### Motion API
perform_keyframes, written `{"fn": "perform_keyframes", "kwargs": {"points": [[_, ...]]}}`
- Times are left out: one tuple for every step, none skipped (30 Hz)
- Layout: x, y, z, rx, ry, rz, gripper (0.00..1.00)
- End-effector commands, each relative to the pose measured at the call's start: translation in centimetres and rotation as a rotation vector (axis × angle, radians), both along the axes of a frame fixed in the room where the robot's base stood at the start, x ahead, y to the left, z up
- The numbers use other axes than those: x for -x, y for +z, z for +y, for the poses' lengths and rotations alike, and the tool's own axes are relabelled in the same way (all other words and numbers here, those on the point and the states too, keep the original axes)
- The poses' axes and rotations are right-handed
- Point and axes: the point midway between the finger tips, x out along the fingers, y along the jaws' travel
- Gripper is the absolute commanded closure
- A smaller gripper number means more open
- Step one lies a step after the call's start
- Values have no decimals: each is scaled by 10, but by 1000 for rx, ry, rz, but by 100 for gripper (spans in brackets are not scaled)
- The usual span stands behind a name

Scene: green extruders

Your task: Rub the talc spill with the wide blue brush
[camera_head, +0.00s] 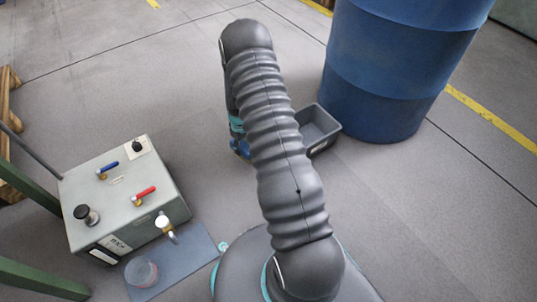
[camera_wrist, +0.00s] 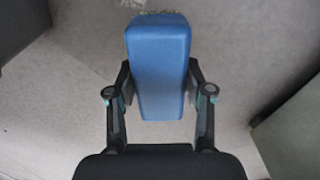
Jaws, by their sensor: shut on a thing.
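The wide blue brush (camera_wrist: 159,50) fills the middle of the wrist view, its long blue block between my two fingers. A thin strip of speckled bristle shows at its far end. My gripper (camera_wrist: 158,78) is shut on the brush, with a finger on each side. In the head view a small part of the blue brush (camera_head: 240,148) shows to the left of my arm, low over the floor; my arm hides most of the gripper. I cannot clearly make out the talc spill; the floor around the brush in the wrist view is pale grey.
A grey bin (camera_head: 324,124) stands just right of my arm, before a large blue drum (camera_head: 392,70). At left is a grey-green box with valves (camera_head: 120,200). A clear cup (camera_head: 141,271) stands on a blue-grey mat (camera_head: 190,262). Floor beyond the box is open.

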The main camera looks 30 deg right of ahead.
Motion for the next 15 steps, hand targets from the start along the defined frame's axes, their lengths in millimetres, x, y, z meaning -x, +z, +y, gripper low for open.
{"fn": "perform_keyframes", "kwargs": {"points": [[0, 8, 0, 1, 1, -1, 76], [-1, 10, 0, 1, 1, -1, 76], [-1, 14, 1, 0, 1, -2, 76], [-1, 17, 1, 0, 1, -2, 76], [-1, 20, 1, 0, 2, -2, 76], [-1, 23, 1, 0, 2, -2, 76], [-1, 26, 1, 0, 2, -2, 76], [-1, 28, 1, 0, 3, -2, 76], [-1, 31, 2, 0, 3, -2, 76], [-1, 33, 2, 0, 3, -2, 76], [-1, 34, 2, 0, 3, -2, 76], [-1, 36, 2, 1, 3, -1, 76], [-1, 36, 2, 1, 3, -1, 76], [-1, 37, 2, 1, 3, -1, 76], [-1, 37, 2, 1, 3, -1, 76]]}}
